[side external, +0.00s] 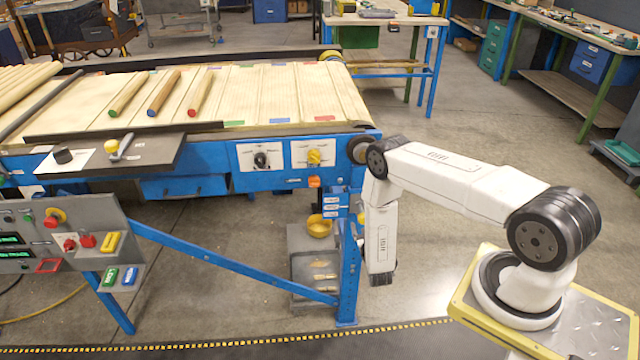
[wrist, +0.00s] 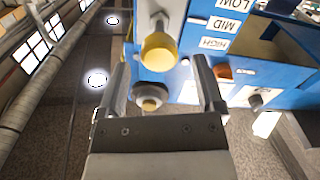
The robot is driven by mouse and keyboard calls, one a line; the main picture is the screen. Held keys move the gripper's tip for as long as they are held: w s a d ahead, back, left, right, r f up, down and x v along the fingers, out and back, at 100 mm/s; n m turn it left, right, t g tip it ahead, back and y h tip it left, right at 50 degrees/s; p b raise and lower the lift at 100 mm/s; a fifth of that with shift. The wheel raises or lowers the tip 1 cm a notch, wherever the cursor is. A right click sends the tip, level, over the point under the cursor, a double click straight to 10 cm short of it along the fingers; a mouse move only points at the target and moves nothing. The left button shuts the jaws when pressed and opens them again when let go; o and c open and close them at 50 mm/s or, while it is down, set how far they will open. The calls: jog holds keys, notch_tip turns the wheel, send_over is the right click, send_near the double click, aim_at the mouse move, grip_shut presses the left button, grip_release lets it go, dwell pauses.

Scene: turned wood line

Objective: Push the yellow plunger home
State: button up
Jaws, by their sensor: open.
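In the wrist view, the yellow plunger (wrist: 159,52) is a round yellow cap on a paler stem, in front of a blue frame. It sticks out between the tips of my gripper (wrist: 162,55). My gripper is open, with a visible gap on each side of the cap, and holds nothing. Whether anything touches the cap, I cannot tell. In the side external view, a small yellow part (side external: 362,217) beside the blue leg appears to be the same plunger, partly hidden by my arm. My gripper's fingers cannot be made out there.
A small round black-and-tan part (wrist: 150,97) shows between the fingers, its distance unclear. LOW, MID and HIGH labels (wrist: 215,22) are on the blue frame. The conveyor (side external: 340,92) is above; the floor in front is open.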

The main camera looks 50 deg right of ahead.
aim_at(363, 218)
jog(key=shift+x, duration=1.65)
jog(key=shift+c, duration=0.2)
grip_shut()
